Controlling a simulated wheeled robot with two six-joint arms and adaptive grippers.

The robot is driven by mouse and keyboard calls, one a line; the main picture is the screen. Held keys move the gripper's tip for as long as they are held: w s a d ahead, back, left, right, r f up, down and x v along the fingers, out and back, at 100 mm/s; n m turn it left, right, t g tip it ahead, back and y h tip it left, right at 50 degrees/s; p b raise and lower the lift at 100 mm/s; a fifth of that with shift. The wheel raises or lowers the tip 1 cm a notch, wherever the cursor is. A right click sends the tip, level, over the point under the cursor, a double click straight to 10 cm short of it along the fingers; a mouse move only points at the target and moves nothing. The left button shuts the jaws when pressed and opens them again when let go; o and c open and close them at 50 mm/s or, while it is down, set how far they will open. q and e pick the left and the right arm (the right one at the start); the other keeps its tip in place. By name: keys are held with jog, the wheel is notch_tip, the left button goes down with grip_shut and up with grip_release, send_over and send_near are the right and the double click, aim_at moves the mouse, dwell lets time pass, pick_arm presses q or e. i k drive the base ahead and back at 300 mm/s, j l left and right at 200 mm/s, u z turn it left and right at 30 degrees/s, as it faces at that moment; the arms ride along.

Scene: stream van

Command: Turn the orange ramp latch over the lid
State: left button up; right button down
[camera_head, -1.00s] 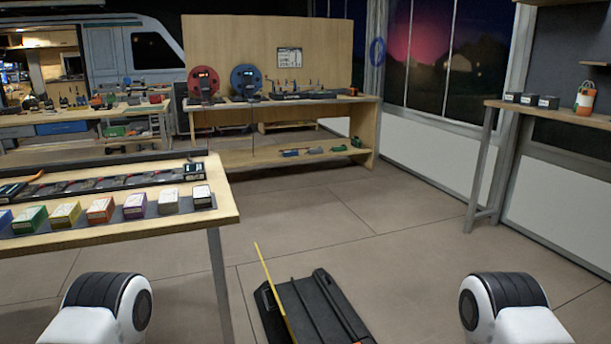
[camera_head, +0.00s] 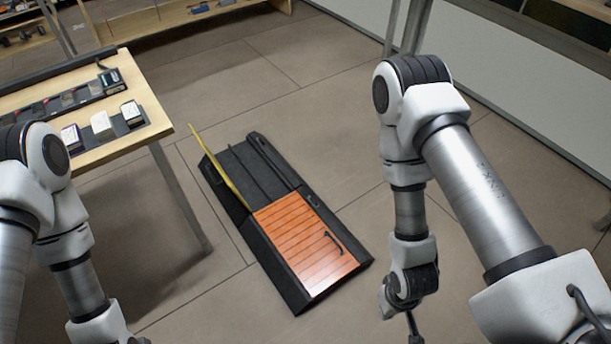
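A long black tray-like unit (camera_head: 240,158) lies on the floor in the middle of the head view. Its near half is covered by an orange-red slatted panel (camera_head: 290,240) lying flat, with a small black handle (camera_head: 336,242) near its right edge. A thin yellow strip (camera_head: 222,168) stands up at the far left edge. I cannot make out a separate orange latch. My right gripper (camera_head: 412,324) points down at the bottom edge, right of the unit and apart from it. It is mostly cut off, so its opening is not shown. My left arm reaches down at the left; its gripper is below the frame.
A wooden table (camera_head: 150,118) with small boxes stands at the left, its leg (camera_head: 182,200) close to the unit's left side. A shelf bench (camera_head: 170,22) is at the back. A white wall panel (camera_head: 530,120) runs along the right. The floor around the unit is clear.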

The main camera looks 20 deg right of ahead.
aim_at(314, 202)
jog(key=i+l, duration=0.2)
jog(key=l, duration=0.25)
jog(key=i+l, duration=0.15)
jog(key=l, duration=0.25)
jog(key=i+l+z, duration=0.1)
jog(key=l, duration=0.35)
jog(key=i+l, duration=0.5)
jog(key=l, duration=0.35)
jog(key=i+l+z, duration=0.1)
jog(key=l, duration=0.3)
jog(key=i, duration=0.1)
